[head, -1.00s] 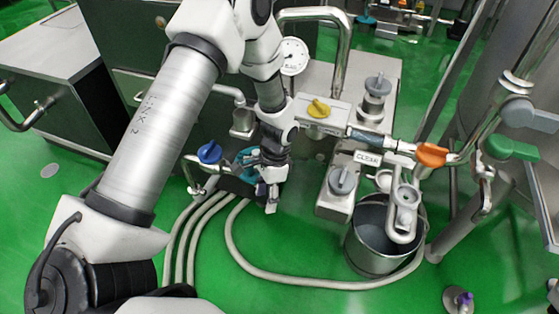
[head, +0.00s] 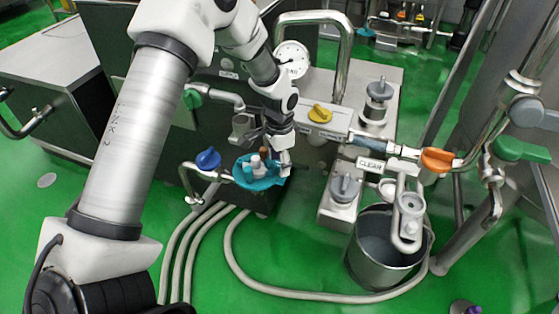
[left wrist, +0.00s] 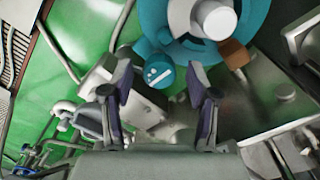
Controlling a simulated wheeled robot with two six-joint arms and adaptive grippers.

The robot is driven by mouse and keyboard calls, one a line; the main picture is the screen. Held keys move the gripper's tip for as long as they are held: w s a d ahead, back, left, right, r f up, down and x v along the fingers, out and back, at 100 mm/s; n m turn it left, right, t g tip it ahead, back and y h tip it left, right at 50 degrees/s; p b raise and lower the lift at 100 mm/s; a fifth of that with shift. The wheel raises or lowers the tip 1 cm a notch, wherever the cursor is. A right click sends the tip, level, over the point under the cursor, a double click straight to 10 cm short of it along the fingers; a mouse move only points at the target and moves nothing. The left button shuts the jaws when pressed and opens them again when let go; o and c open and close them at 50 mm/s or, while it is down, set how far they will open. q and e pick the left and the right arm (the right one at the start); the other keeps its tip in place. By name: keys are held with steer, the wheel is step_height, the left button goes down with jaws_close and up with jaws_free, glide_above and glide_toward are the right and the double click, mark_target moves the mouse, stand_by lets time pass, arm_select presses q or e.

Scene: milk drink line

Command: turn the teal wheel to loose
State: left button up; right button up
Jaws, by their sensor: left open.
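The teal wheel (head: 258,184) with a pale hub is at the centre of the head view, on the dark cabinet's front side. It also shows at the top of the left wrist view (left wrist: 152,18). A round teal knob with white marks (left wrist: 159,73) sits at its edge there, beyond and between my fingertips. My left gripper (head: 275,150) is open at the wheel's upper right in the head view. Its two dark fingers (left wrist: 158,90) hold nothing. I cannot tell whether a finger touches the wheel. My right gripper is not in view.
A blue handle (head: 208,159) is just left of the wheel, and a yellow handle (head: 320,113) is to the upper right. A CLEAR label (head: 370,164), an orange handle (head: 436,160) and a steel bucket (head: 375,270) are at right. Hoses (head: 232,262) lie on the green floor below.

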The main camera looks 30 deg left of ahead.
arm_select(q)
jaws_close()
steer(key=shift+r, duration=0.1)
